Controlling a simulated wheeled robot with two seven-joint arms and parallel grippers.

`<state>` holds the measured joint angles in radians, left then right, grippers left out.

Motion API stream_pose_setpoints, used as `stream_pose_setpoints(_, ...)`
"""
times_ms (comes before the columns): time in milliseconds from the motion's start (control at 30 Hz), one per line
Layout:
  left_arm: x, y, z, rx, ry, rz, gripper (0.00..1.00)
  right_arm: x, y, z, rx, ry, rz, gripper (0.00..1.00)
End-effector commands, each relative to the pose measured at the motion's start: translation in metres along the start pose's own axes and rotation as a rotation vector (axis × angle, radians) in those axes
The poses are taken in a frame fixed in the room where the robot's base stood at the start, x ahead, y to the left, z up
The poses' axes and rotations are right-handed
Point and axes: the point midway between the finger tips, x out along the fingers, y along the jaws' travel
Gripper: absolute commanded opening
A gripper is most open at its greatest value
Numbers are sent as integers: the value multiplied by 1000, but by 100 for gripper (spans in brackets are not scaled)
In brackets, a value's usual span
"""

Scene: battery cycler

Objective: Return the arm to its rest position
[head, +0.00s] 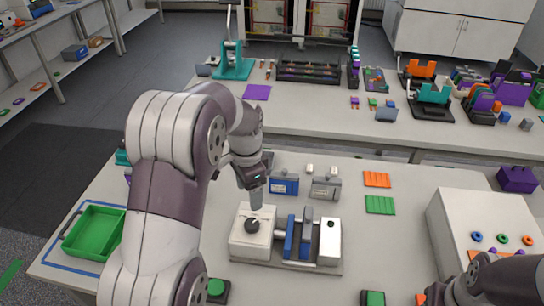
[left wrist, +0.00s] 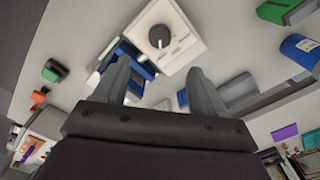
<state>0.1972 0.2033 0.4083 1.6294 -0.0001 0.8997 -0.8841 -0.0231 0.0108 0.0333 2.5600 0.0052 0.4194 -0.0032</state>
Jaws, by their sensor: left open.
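My left arm reaches in from the left over the near table. My left gripper (head: 257,197) points down, just above and behind the white block with a black knob (head: 252,238). In the left wrist view its two fingers (left wrist: 158,75) stand apart with nothing gripped between them. The block also shows beyond the fingers there (left wrist: 170,30). Blue and grey upright plates (head: 298,238) sit beside the block on the same grey base. Part of my right arm (head: 505,282) shows at the lower right; its gripper is out of view.
A green tray (head: 92,233) lies at the table's left. Blue and grey boxed cells (head: 284,184) stand behind the device. A white box with colored rings (head: 470,225) stands at right. A green button (head: 216,288) is near the front. Orange and green pads (head: 378,192) lie flat.

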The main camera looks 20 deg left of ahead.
Motion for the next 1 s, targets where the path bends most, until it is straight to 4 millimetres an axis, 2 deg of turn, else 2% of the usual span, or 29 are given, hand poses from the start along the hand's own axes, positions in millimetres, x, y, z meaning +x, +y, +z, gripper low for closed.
stream_pose_setpoints(167, 0, -1, -1, -38, 4, -5, 70, 0, 0, 0, 0, 0, 0, 43)
stream_pose_setpoints(267, 12, 3, 2, -235, 24, -23, 70, 0, 0, 0, 0, 0, 0, 43)
stream_pose_setpoints(400, 27, 53, 23, -564, 61, -36, 70, 1, 0, 0, 0, 0, 0, 43)
stream_pose_setpoints(500, 30, 95, 40, -698, 87, -38, 70, 2, 0, 0, 0, 0, 0, 43)
stream_pose_setpoints(600, 31, 131, 56, -731, 99, -35, 70, 2, 0, 0, 0, 0, 0, 43)
stream_pose_setpoints(700, 28, 152, 63, -686, 104, -34, 70, 3, 0, 0, 0, 0, 0, 43)
stream_pose_setpoints(767, 24, 153, 58, -667, 120, -39, 70, 3, 0, 0, 0, 0, 0, 43)
stream_pose_setpoints(1000, 25, 153, 58, -665, 115, -37, 70, 3, 0, 0, 0, 0, 0, 43)
